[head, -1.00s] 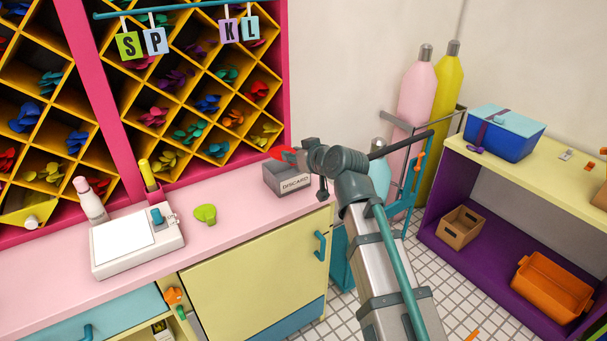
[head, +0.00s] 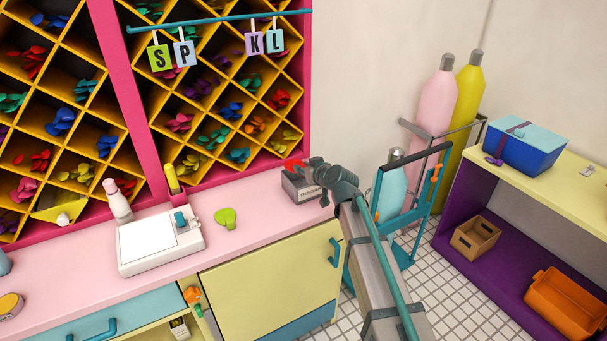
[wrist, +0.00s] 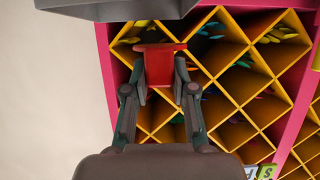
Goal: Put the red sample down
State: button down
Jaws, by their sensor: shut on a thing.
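My gripper (wrist: 162,85) is shut on the red sample (wrist: 160,62), a flat red piece with a wider rim held between the fingertips in the wrist view. In the head view the red sample (head: 293,163) shows as a small red patch above the back of the grey box marked DISCARD (head: 308,195), and my gripper (head: 303,166) is beside it. The box stands at the right end of the pink counter. Whether the sample touches the box, I cannot tell.
The pink counter (head: 265,222) holds a white device (head: 160,243), a green balloon (head: 226,218) and a bottle (head: 117,202). A yellow diamond rack (wrist: 215,75) of balloons stands behind.

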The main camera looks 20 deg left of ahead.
notch_tip(320, 180, down, 3)
jog(key=shift+w+r+p, duration=0.1)
jog(key=shift+r+p, duration=0.05)
jog(key=shift+p, duration=0.6)
jog(key=shift+f, duration=0.25)
jog(key=shift+f, duration=0.2)
jog(key=c, duration=0.9)
grip_release()
jog(key=shift+r, duration=0.1)
jog(key=shift+c, duration=0.2)
jog(key=shift+r, duration=0.1)
